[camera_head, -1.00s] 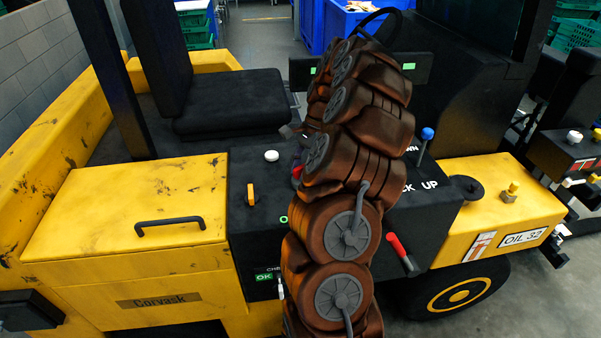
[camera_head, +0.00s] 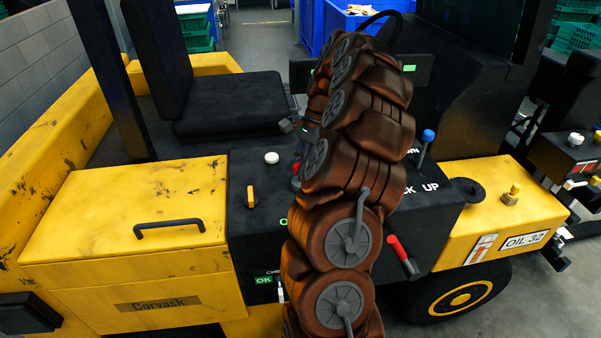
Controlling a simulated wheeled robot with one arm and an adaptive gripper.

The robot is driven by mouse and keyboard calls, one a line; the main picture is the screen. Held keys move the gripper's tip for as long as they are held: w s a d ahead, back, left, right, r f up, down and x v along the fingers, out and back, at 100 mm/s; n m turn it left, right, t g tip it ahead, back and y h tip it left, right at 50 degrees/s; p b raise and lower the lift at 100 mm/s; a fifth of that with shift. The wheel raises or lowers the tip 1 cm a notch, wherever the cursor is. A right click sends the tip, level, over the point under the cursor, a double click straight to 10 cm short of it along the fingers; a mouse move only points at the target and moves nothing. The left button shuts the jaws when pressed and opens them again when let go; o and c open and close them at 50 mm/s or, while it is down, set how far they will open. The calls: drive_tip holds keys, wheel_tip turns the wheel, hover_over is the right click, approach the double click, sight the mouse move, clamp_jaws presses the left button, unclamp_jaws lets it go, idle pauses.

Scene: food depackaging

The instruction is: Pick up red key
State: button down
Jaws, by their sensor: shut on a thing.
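The red key (camera_head: 296,168) is a small red patch on the black control panel, just left of my brown arm, and most of it is hidden. My gripper (camera_head: 298,150) shows only in part, as dark grey pieces at the arm's left edge, right above the red patch. It is shut on the red key. The fingertips are largely hidden by my arm, so I cannot tell whether the key is still in its socket.
The black panel (camera_head: 252,228) carries a white knob (camera_head: 271,157), a yellow switch (camera_head: 251,196), a red-handled lever (camera_head: 399,249) and a blue-topped lever (camera_head: 427,136). A yellow hood with a black handle (camera_head: 168,225) lies left. A black seat (camera_head: 230,103) stands behind.

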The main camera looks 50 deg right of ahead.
drive_tip(key=shift+r+b, duration=1.05)
drive_tip(key=shift+r, duration=2.9)
